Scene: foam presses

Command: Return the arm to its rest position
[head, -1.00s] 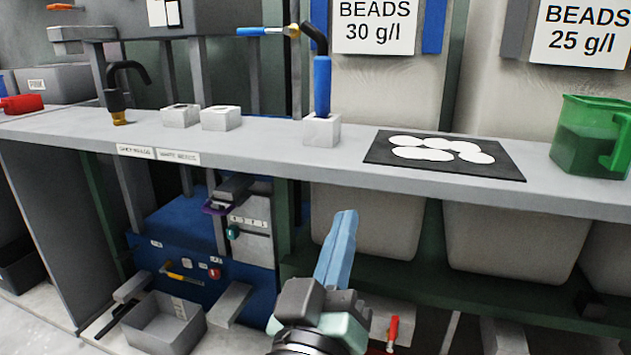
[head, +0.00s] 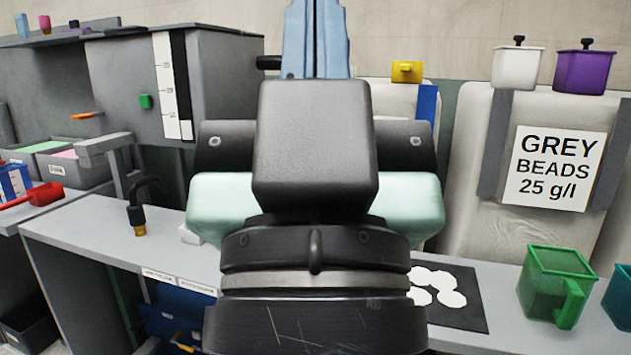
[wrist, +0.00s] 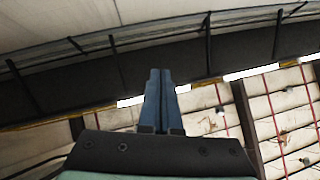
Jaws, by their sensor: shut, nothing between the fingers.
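My gripper (head: 316,40) stands upright, large and close in the middle of the head view. Its blue fingers point up past the top edge of the picture, so their tips are cut off there. In the wrist view my gripper (wrist: 160,75) shows its two blue fingers pressed together with nothing between them, against the ceiling. My wrist and the gripper body hide the middle of the bench.
The grey bench (head: 85,235) runs behind my arm. On it are a black nozzle (head: 140,205), a dark mat with white discs (head: 455,300) and a green jug (head: 550,290). A white pot (head: 517,65) and a purple pot (head: 582,70) stand above the grey beads sign (head: 555,168).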

